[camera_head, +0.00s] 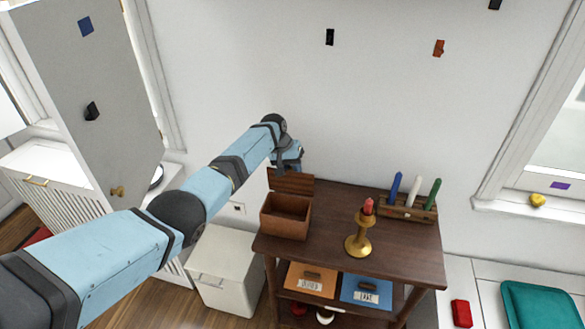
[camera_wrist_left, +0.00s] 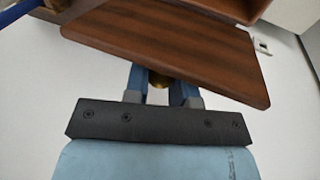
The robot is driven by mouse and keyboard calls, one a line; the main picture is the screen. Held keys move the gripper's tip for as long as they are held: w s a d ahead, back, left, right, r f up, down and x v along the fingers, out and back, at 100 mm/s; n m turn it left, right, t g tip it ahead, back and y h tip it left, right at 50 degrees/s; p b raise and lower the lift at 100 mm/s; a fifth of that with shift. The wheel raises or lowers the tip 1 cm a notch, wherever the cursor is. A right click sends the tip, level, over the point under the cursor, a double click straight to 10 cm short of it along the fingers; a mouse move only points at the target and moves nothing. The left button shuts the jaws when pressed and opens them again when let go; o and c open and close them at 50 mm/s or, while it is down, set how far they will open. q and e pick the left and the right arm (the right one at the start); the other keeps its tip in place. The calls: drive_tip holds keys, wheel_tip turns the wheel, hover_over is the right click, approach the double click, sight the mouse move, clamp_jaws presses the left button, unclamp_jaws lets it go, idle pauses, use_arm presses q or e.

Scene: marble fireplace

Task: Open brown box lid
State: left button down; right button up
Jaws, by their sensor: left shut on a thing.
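The brown box (camera_head: 285,223) stands at the left end of the dark wooden table, its hollow inside showing. Its lid (camera_head: 291,181) is raised at the back of the box, tilted up toward the wall. My left gripper (camera_head: 286,166) is at the lid's upper edge, on the wall side. In the left wrist view the lid (camera_wrist_left: 170,45) spans the picture, with the fingers (camera_wrist_left: 163,88) below it, shut on a small brass knob (camera_wrist_left: 158,79) that is mostly hidden by the lid and fingers. My right gripper is not in view.
The dark table (camera_head: 325,228) also bears a brass candlestick (camera_head: 358,244) with a red candle and a wooden rack (camera_head: 407,212) holding blue, white and green sticks. The wall (camera_head: 385,100) is close behind. A white cabinet (camera_head: 226,270) stands to the left.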

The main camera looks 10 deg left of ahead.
use_arm(q)
drive_tip(key=c, duration=1.2)
unclamp_jaws()
drive_tip(key=shift+o, duration=1.3)
drive_tip(key=shift+r, duration=0.15)
drive_tip(key=v, duration=1.3)
drive_tip(key=shift+r, duration=0.15)
drive_tip(key=shift+a, duration=0.15)
